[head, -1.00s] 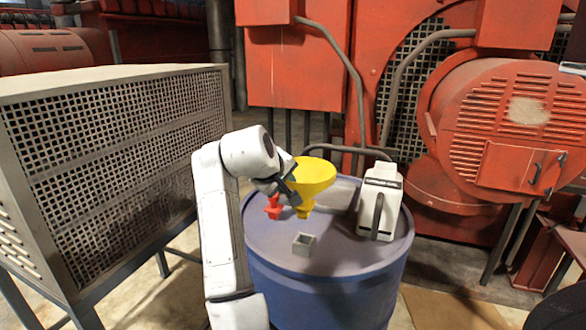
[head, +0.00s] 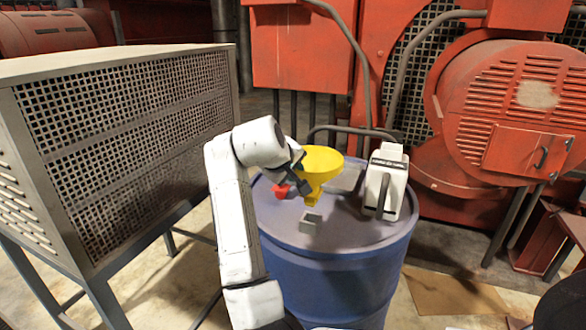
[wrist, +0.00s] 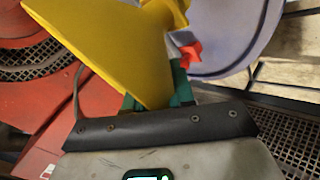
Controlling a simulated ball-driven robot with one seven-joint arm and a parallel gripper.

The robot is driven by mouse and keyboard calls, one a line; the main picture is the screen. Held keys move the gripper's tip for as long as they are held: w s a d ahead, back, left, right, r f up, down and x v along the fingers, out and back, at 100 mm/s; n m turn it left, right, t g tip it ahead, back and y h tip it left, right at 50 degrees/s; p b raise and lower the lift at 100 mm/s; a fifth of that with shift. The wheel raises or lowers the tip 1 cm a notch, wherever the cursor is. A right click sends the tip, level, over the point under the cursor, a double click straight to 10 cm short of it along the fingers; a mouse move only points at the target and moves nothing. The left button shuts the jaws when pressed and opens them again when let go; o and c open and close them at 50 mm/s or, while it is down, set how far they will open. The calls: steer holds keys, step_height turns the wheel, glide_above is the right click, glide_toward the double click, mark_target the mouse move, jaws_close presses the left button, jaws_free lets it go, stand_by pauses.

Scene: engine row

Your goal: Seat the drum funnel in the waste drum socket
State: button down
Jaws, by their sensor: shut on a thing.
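The yellow drum funnel (head: 322,162) is held upright above the blue waste drum (head: 325,280), its wide mouth up. Its spout end is just above, or close behind, the small grey square socket (head: 311,222) on the drum top; I cannot tell whether they touch. My gripper (head: 298,178) is shut on the funnel's left side. In the wrist view the funnel (wrist: 125,45) lies between the green fingertips (wrist: 158,92), and the socket is not visible there.
A red object (head: 283,191) is beside my gripper, over the drum's left part; it also shows in the wrist view (wrist: 190,54). A white jug (head: 386,182) stands on the drum's right side. A perforated metal cabinet (head: 130,125) is at left, red machinery (head: 520,110) behind.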

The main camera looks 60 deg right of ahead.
step_height(320, 180, down, 8)
steer(key=b, duration=0.2)
steer(key=shift+r, duration=0.25)
stand_by(0.7)
stand_by(0.3)
steer(key=c, duration=0.9)
jaws_free()
steer(key=b+v, duration=0.2)
steer(key=v, duration=0.8)
steer(key=shift+a+r, duration=0.25)
steer(key=shift+r, duration=0.05)
steer(key=shift+f, duration=0.15)
